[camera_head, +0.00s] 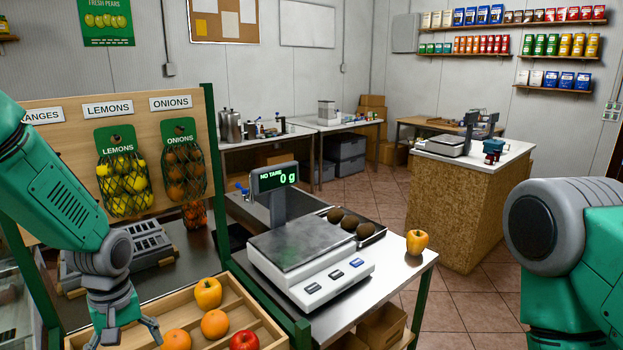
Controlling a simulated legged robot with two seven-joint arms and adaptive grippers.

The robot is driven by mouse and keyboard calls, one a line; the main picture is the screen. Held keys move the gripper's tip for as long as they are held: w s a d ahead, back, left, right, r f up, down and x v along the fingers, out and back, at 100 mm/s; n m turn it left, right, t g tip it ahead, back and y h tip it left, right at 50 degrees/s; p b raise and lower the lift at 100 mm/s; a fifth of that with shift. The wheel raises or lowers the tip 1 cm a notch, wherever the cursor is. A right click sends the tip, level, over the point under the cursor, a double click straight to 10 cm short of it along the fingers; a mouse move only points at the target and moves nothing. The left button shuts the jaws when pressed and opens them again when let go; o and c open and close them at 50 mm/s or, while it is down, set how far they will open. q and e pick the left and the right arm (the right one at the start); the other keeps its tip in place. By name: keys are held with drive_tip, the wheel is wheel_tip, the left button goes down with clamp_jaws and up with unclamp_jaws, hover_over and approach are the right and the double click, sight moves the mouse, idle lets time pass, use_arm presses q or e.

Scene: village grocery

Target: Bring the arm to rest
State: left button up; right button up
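My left arm comes in from the left edge and bends down. Its gripper (124,336) hangs over the left part of the wooden crate (270,322) in the foreground. The fingers are spread apart and nothing shows between them; the lower part of the hand is close to the bottom edge of the picture. My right arm (565,250) shows at the right edge only as a grey joint and green links. Its gripper is out of the picture.
A scale (310,262) reading 0 g stands beside a tray (376,232) of brown fruits. Open floor lies right of the counter.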

use_arm(q)
drive_tip(key=shift+m, duration=0.8)
drive_tip(key=s+f, duration=0.1)
drive_tip(key=f, duration=0.1)
drive_tip(key=s+d+f, duration=0.1)
drive_tip(key=f, duration=0.1)
drive_tip(key=s+f, duration=0.1)
drive_tip(key=f, duration=0.1)
drive_tip(key=shift+s+d+f, duration=0.3)
drive_tip(key=shift+s+f, duration=0.05)
drive_tip(key=shift+f, duration=0.05)
drive_tip(key=s+d+f+m, duration=0.1)
drive_tip(key=s+f+m, duration=0.35)
drive_tip(key=s, duration=0.85)
drive_tip(key=s+d+f+m, duration=0.2)
drive_tip(key=s+f, duration=0.5)
drive_tip(key=s, duration=0.6)
drive_tip(key=w+f+m+t+b, duration=0.1)
drive_tip(key=w+f+b, duration=0.2)
drive_tip(key=f+b, duration=0.8)
drive_tip(key=shift+w+d+f+b, duration=0.15)
drive_tip(key=shift+d+f+b, duration=0.25)
drive_tip(key=shift+b, duration=0.3)
use_arm(e)
wheel_tip(320, 180, down, 12)
drive_tip(key=shift+w+f, duration=0.25)
